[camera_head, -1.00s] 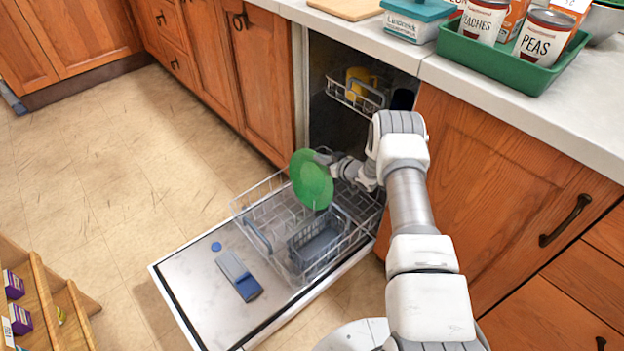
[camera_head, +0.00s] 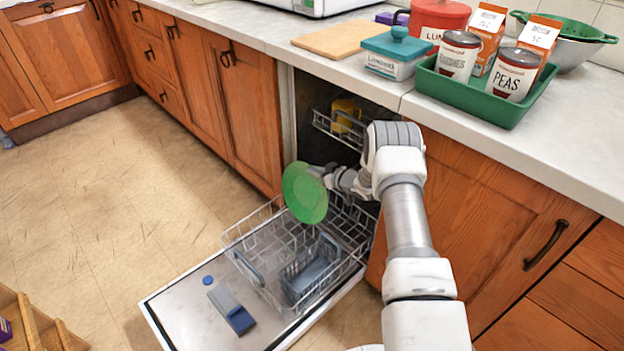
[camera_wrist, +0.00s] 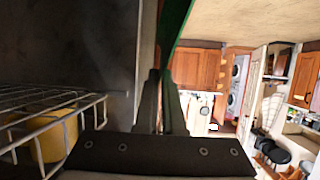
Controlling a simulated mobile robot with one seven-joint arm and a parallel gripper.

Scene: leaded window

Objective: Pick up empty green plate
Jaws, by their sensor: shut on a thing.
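The green plate (camera_head: 305,192) is held up on edge above the pulled-out lower dishwasher rack, its round face toward the head camera. My gripper (camera_head: 322,173) is shut on its right edge. In the wrist view the plate (camera_wrist: 176,25) shows as a green strip seen edge-on, between the dark fingers of my gripper (camera_wrist: 165,90). No food or other thing shows on the visible face. The far side of the plate is hidden.
The lower rack (camera_head: 262,245) holds a grey cutlery basket (camera_head: 308,275) over the open dishwasher door (camera_head: 190,305). A yellow mug (camera_head: 345,112) sits in the upper rack. The counter holds a green tray (camera_head: 470,97) with cans and cartons.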

